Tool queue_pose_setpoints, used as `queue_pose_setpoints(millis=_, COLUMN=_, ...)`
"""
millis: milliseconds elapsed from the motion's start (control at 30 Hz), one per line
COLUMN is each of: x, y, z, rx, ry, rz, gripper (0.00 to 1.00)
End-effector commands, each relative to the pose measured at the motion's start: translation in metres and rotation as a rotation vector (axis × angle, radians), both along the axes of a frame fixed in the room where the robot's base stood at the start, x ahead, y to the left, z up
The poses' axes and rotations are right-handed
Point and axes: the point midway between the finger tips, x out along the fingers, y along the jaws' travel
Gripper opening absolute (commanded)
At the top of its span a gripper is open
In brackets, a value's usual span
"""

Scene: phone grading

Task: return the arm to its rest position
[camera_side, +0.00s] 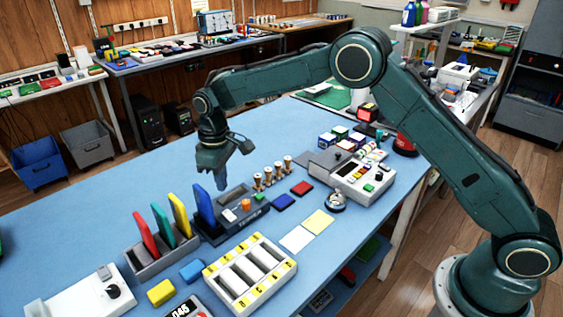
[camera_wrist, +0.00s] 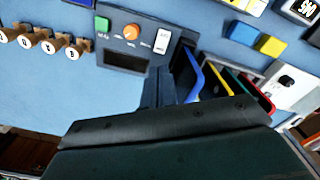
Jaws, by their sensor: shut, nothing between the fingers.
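My arm is teal and reaches in from the right of the side view, over the blue table (camera_side: 330,245). My gripper (camera_side: 220,183) hangs pointing down, shut and empty, above the grey device with an orange knob (camera_side: 245,204). A blue phone-shaped slab (camera_side: 204,206) stands upright at the left end of that device, close beside my gripper. In the wrist view my gripper (camera_wrist: 160,90) covers part of the device (camera_wrist: 118,62), and the blue slab (camera_wrist: 190,78) shows just to its right.
A grey rack (camera_side: 165,262) holds red, green and yellow slabs upright. A white slotted tray (camera_side: 250,275) lies in front. Wooden stamps (camera_side: 270,175), a bell (camera_side: 335,202) and a white keypad machine (camera_side: 362,180) stand to the right. The table's left back area is clear.

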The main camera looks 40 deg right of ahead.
Motion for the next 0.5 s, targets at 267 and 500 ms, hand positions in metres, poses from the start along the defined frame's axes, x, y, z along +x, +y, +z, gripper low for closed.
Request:
queue_pose_setpoints(millis=267, x=0.0, y=0.0, z=0.0016, rx=0.0, ry=0.0, rz=0.0, gripper=0.0)
queue_pose_setpoints(millis=500, x=-0.0017, y=-0.0026, z=0.0091, rx=0.002, ry=-0.008, rz=-0.006, gripper=0.0)
